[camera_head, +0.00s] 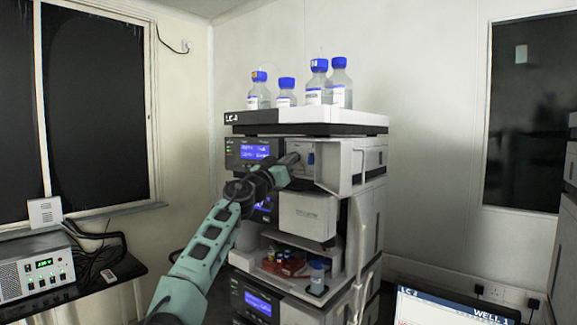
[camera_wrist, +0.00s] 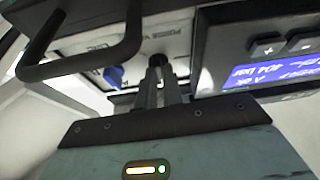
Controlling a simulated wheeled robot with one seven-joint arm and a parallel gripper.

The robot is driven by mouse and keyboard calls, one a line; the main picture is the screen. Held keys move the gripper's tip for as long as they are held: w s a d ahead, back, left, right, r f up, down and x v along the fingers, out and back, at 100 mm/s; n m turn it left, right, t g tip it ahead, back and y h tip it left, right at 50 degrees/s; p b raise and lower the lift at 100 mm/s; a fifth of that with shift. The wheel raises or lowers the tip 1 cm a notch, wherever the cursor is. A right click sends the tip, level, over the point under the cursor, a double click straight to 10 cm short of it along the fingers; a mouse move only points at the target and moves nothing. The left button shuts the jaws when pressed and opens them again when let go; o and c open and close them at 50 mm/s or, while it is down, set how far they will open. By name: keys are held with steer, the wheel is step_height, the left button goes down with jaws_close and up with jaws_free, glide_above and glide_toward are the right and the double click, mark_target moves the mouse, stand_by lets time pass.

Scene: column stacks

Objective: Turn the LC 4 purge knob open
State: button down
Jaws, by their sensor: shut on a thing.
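The LC stack (camera_head: 307,131) stands in the middle of the head view; the last character of its top label is hard to read. My gripper (camera_head: 296,158) reaches the upper pump module, right of its lit blue display (camera_head: 254,152). In the wrist view my gripper (camera_wrist: 162,80) is shut on a small dark round knob (camera_wrist: 159,62) on the pump's pale front panel. The fingers cover part of the knob, and its turn angle cannot be told. In the head view the knob is hidden behind my gripper.
A blue fitting (camera_wrist: 113,77) and a dark bar handle (camera_wrist: 80,62) are close beside my fingers. Blue-capped bottles (camera_head: 318,85) stand in the top tray. A lower shelf holds small vials (camera_head: 287,264). A screen (camera_head: 450,308) is at front right.

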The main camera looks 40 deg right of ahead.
steer(key=n+b, duration=0.1)
steer(key=b, duration=0.1)
steer(key=n+t+b, duration=0.1)
steer(key=b, duration=0.1)
steer(key=shift+s+f+y, duration=0.1)
steer(key=shift+f+y, duration=0.2)
steer(key=shift+f, duration=0.1)
steer(key=n+t+b, duration=0.1)
steer(key=n+b, duration=0.1)
steer(key=shift+r+b, duration=0.1)
steer(key=shift+b, duration=0.3)
steer(key=n+t+b, duration=0.1)
steer(key=n, duration=0.1)
steer(key=n+t+y+b, duration=0.1)
steer(key=n, duration=0.1)
steer(key=n+y+b, duration=0.1)
steer(key=n, duration=0.1)
steer(key=shift+s+r+n+t, duration=0.15)
steer(key=shift+r+n+t, duration=0.15)
steer(key=shift+n+t, duration=0.1)
steer(key=n, duration=0.1)
steer(key=n+y, duration=0.1)
steer(key=n, duration=0.1)
steer(key=n+t+y, duration=0.1)
steer(key=n, duration=0.1)
steer(key=shift+d+r, duration=0.1)
steer(key=shift+r, duration=0.2)
steer(key=shift+n+y+p, duration=0.9)
steer(key=shift+n+p, duration=0.15)
steer(key=shift+n, duration=1.35)
